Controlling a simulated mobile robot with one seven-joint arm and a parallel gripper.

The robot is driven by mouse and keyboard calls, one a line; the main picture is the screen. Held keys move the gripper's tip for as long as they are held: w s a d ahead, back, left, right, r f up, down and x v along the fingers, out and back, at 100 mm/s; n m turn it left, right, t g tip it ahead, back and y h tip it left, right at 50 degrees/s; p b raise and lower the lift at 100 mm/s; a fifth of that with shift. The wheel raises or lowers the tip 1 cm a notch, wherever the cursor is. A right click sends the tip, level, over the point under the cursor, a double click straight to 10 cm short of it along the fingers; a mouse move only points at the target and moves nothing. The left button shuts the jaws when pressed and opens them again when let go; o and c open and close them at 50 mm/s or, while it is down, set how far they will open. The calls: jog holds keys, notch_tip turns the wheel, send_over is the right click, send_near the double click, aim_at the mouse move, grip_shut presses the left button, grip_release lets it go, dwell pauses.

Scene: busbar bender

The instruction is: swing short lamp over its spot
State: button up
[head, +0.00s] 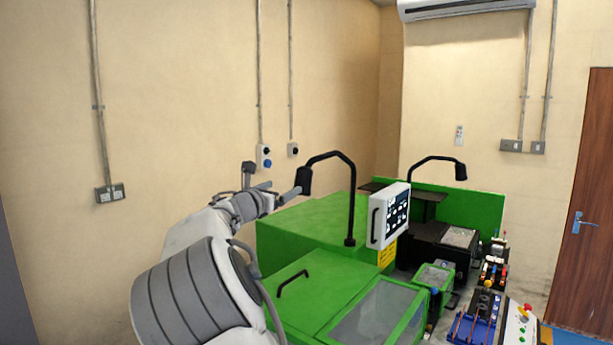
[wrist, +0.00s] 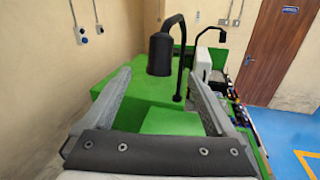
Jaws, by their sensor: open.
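A black lamp (head: 304,181) on a bent post stands on the green machine (head: 310,225), its head hanging on the left side of the post. The same lamp head shows in the wrist view (wrist: 160,55), ahead and roughly centred between the fingers. A second black lamp (head: 461,171) stands farther back on the right, its head pointing right; it also shows in the wrist view (wrist: 222,36). I cannot tell for sure which is the short one. My gripper (head: 281,190) is open, its fingertips close to the nearer lamp's head; contact cannot be told.
A white control panel (head: 390,215) stands just right of the nearer post. A handle (head: 293,283) rises from the green cover in front. Small tools and a button box (head: 521,322) lie at right. Walls with switches stand behind; blue floor is clear at right (wrist: 285,125).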

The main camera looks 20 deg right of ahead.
aim_at(304, 176)
jog(key=p+x, duration=0.7)
jog(key=x, duration=0.8)
jog(key=shift+s+r, duration=0.1)
jog(key=shift+p+x, duration=0.65)
jog(key=shift+x, duration=0.35)
grip_shut()
